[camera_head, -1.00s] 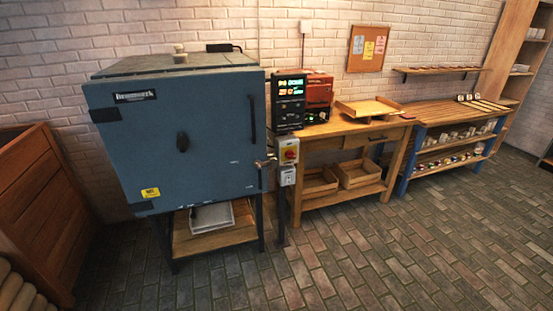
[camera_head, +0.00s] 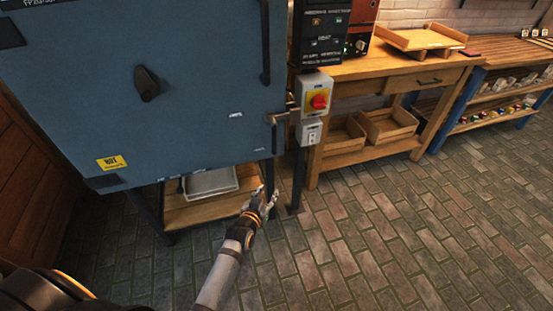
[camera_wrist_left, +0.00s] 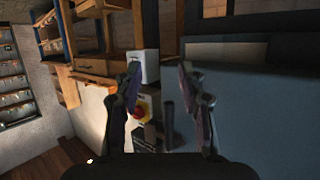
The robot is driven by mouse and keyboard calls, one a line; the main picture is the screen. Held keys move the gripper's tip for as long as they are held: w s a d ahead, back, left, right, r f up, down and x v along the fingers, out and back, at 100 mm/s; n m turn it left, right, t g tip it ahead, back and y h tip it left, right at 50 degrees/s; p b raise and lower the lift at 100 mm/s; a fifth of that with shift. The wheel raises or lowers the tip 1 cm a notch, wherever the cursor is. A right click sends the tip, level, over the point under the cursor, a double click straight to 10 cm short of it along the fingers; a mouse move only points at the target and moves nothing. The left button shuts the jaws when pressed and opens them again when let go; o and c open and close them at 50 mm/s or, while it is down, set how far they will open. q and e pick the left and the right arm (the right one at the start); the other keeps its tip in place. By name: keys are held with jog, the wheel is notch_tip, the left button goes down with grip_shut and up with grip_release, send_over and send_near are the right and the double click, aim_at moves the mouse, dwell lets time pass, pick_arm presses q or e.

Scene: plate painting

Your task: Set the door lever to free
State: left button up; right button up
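The blue kiln (camera_head: 190,90) fills the left and middle of the head view, its door shut. The door lever (camera_head: 283,116) is a small metal handle at the door's right edge, beside the red and yellow switch (camera_head: 319,101). My left gripper (camera_head: 264,194) is below the lever, apart from it, near the kiln's lower right corner. In the left wrist view the fingers of my left gripper (camera_wrist_left: 158,75) are spread with nothing between them. The switch (camera_wrist_left: 141,111) shows beyond them, with a dark upright bar (camera_wrist_left: 168,122) that may be the lever. My right gripper is out of view.
A white socket box (camera_head: 309,132) sits under the switch on a dark post (camera_head: 298,185). A wooden bench (camera_head: 385,68) with open boxes (camera_head: 388,124) stands to the right. A grey tray (camera_head: 210,182) lies under the kiln. The brick floor (camera_head: 400,235) in front is clear.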

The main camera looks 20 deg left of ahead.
aim_at(273, 143)
pick_arm(q)
notch_tip(273, 143, up, 14)
jog(key=w+t+b, duration=0.2)
jog(key=t, duration=0.2)
jog(key=w, duration=0.3)
jog(key=w+b, duration=0.1)
jog(key=w, duration=0.2)
jog(key=w+a, duration=0.1)
jog(key=w, duration=0.2)
jog(key=shift+w+f, duration=0.25)
jog(key=shift+w, duration=0.35)
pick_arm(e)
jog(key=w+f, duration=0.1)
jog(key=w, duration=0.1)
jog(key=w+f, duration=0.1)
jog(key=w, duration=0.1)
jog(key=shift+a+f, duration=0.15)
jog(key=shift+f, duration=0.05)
pick_arm(q)
grip_shut()
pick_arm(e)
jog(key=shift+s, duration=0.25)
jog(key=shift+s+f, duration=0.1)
